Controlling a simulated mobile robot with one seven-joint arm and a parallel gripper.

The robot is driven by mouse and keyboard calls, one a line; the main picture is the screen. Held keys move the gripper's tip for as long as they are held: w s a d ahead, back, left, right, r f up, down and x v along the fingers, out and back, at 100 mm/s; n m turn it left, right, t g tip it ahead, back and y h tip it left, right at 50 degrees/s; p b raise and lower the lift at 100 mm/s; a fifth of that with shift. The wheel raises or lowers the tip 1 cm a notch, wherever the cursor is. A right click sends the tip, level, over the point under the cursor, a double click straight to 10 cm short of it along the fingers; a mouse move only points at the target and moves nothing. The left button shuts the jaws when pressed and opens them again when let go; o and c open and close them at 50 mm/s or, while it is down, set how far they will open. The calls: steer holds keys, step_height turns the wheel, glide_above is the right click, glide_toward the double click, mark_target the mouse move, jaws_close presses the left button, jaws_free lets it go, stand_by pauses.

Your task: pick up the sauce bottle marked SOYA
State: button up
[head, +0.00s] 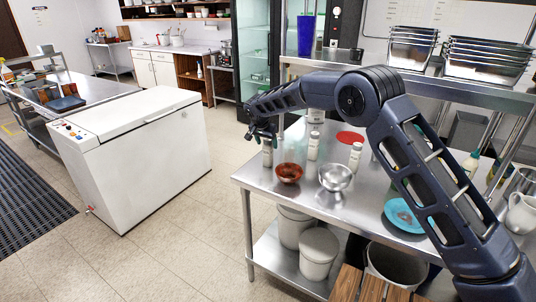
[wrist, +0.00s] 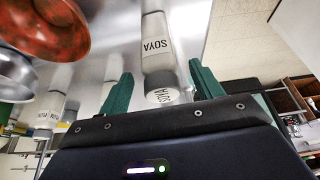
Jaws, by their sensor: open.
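The sauce bottle marked SOYA (wrist: 157,45) is white with a dark-lettered label and a pale cap that also reads SOYA. In the wrist view it lies between my gripper's two green fingers, with a gap on each side. My gripper (wrist: 161,72) is open and holds nothing. In the head view my gripper (head: 263,131) is over the left corner of the steel table (head: 262,182), just above a white bottle (head: 267,156) standing there. Its label cannot be read in that view.
A reddish bowl (head: 289,173) and a steel bowl (head: 335,178) stand right of the bottle. Other similar bottles (head: 313,146) (head: 355,156) stand farther right. A red disc (head: 350,138) and a blue plate (head: 403,215) are also on the table. A white chest (head: 145,150) stands left, across open floor.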

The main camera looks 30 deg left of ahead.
steer(key=shift+x, duration=1.5)
steer(key=shift+w, duration=0.15)
steer(key=c, duration=1.2)
steer(key=shift+r, duration=0.15)
